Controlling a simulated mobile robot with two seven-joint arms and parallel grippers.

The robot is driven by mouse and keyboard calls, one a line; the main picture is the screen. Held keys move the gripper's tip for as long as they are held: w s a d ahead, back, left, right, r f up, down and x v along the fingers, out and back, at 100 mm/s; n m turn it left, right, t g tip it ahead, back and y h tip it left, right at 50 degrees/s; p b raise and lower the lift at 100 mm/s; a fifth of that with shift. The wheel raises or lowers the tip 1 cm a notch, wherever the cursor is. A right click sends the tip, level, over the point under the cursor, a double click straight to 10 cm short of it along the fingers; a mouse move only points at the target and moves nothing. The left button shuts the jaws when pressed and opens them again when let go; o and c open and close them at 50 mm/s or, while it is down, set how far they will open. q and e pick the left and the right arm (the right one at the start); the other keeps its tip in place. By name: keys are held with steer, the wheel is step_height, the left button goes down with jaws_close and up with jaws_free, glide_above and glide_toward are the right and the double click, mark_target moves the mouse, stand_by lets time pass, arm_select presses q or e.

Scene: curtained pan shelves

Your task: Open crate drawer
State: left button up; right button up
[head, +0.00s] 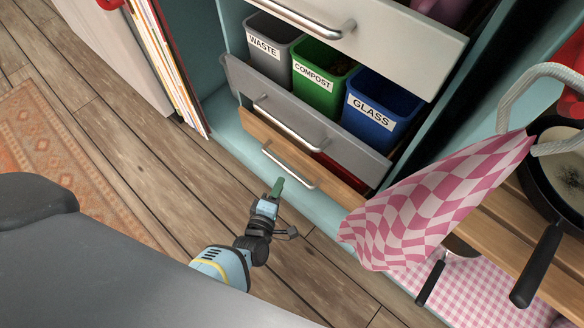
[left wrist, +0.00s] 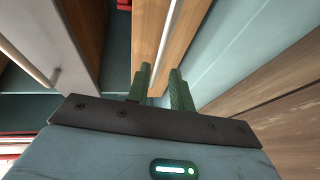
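The lowest drawer has a wooden front (head: 330,186) with a pale metal bar handle (head: 288,167). A dark gap with something red (head: 340,170) shows between it and the grey front above; I cannot tell how far the drawer stands out. My left gripper (head: 278,186) is just in front of this handle. In the left wrist view the two green fingers (left wrist: 160,88) are apart, with the handle bar (left wrist: 166,45) running down toward the space between them. Whether they touch the bar is unclear. My right gripper is not in view.
Above, a pulled-out grey drawer (head: 300,113) holds waste (head: 272,40), compost (head: 320,75) and glass (head: 380,108) bins. A pink checked cloth (head: 430,205) hangs at right, beside pans on a wooden shelf.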

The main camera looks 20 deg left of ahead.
mark_target(287, 168)
arm_select(q)
steer(key=shift+w, duration=0.1)
steer(key=w+b, duration=0.1)
steer(key=w, duration=0.2)
steer(key=w+f+b, duration=0.1)
steer(key=w+b, duration=0.1)
steer(key=w, duration=0.1)
steer(key=shift+w+a+f, duration=0.15)
steer(key=shift+w, duration=0.05)
steer(key=shift+w+b, duration=0.5)
steer(key=shift+w, duration=0.1)
steer(key=shift+c, duration=0.2)
jaws_close()
